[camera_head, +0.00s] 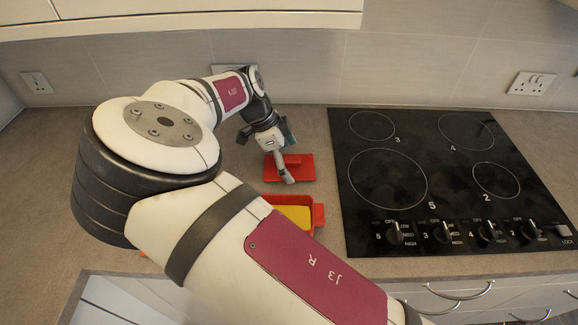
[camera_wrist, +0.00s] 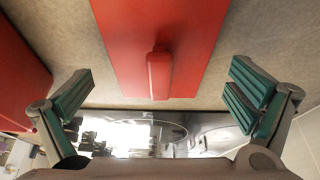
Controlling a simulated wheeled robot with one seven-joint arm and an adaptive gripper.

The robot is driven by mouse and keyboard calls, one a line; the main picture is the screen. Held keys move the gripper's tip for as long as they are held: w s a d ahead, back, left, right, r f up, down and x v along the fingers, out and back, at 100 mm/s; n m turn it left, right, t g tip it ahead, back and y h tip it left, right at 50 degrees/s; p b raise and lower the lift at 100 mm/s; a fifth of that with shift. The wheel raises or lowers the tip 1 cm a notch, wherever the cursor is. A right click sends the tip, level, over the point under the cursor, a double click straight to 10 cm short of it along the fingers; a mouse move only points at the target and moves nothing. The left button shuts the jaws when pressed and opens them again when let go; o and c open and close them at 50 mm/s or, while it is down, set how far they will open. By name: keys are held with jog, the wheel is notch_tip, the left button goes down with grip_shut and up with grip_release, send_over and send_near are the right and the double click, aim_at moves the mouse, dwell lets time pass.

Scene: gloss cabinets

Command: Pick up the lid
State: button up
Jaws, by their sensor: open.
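The lid (camera_head: 303,173) is a flat red rectangle with a raised red bar handle on top. It lies on the countertop left of the hob. In the wrist view the lid (camera_wrist: 204,55) fills the upper middle, and its handle (camera_wrist: 159,75) sits between the two fingers. My gripper (camera_head: 284,172) is over the lid in the head view, pointing down. In the wrist view my gripper (camera_wrist: 158,95) is open, its teal pads wide apart on either side of the handle. Nothing is between the pads except the view of the handle; I cannot tell the exact height above it.
A red dish (camera_head: 318,215) with yellow contents stands just in front of the lid, partly hidden by my arm. A black hob (camera_head: 430,180) with knobs lies to the right. The tiled wall (camera_head: 400,70) is behind. Bare countertop (camera_head: 310,125) lies behind the lid.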

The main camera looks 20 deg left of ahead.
jog(key=shift+d+f, duration=0.1)
jog(key=shift+f, duration=0.15)
jog(key=c, duration=1.2)
jog(key=shift+r, duration=0.1)
